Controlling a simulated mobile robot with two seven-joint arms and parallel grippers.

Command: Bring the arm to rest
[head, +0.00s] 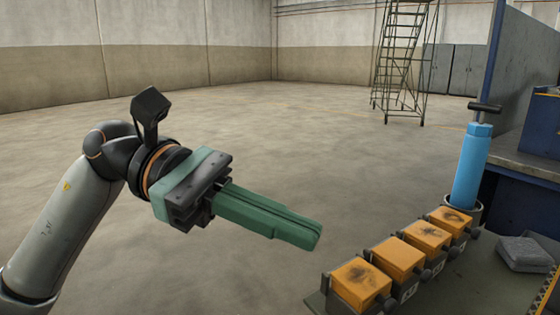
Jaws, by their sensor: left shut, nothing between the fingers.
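My left arm (70,225) comes in from the left side of the head view. Its gripper (316,236) has green fingers that lie together, shut with nothing between them. The fingers point right and slightly down, over open floor. They are apart from the row of orange blocks to their right. My right gripper does not show in this view.
Several orange blocks with dark marks (360,285) sit in dark holders along the bench at lower right. Behind them stands a blue cylinder with a black T-handle (471,165). A grey folded pad (524,254) lies beside them. A stair ladder (402,60) stands far back. The floor at centre is clear.

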